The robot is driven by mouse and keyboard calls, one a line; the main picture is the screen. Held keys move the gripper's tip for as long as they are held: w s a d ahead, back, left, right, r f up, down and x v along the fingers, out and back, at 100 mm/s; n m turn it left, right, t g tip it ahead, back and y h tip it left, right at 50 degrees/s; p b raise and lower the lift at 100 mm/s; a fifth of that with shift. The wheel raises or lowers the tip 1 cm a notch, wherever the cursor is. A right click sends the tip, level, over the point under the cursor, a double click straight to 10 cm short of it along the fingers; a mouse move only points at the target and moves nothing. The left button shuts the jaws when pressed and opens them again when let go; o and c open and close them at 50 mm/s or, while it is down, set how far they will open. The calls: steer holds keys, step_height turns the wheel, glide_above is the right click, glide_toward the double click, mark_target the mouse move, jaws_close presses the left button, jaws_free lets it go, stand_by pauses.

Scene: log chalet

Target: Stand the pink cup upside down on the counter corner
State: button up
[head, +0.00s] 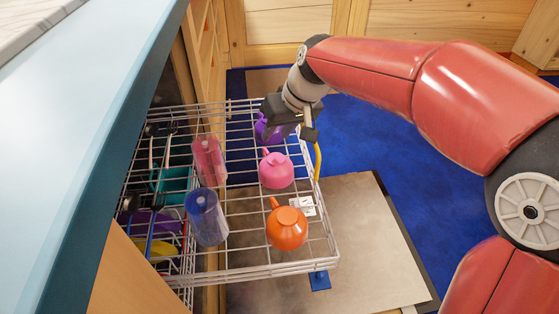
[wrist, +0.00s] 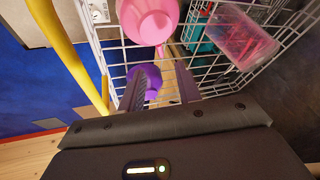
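The pink cup (head: 276,170) sits bottom up in a pulled-out wire rack (head: 262,271), its handle pointing to the back left. It also shows at the top of the wrist view (wrist: 150,18). My gripper (head: 292,128) is above the rack's far right part, behind the pink cup and apart from it. In the wrist view its two fingers (wrist: 160,88) are spread, with a purple cup (wrist: 147,78) visible between and beyond them. Whether they touch the purple cup I cannot tell. The counter (head: 75,120) fills the left, with a light blue edge; its corner is not clearly seen.
An orange cup (head: 287,228) stands in front of the pink cup. A pink tumbler (head: 209,160) and a blue tumbler (head: 206,217) stand to the left. A yellow curved bar (head: 317,161) is by the rack's right side. Blue floor (head: 385,150) is open at right.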

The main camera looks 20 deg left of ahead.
steer(key=x, duration=0.7)
steer(key=shift+a+f+b, duration=0.1)
steer(key=shift+f+b, duration=0.05)
steer(key=shift+b, duration=0.25)
steer(key=shift+c, duration=0.4)
steer(key=shift+s, duration=0.1)
jaws_close()
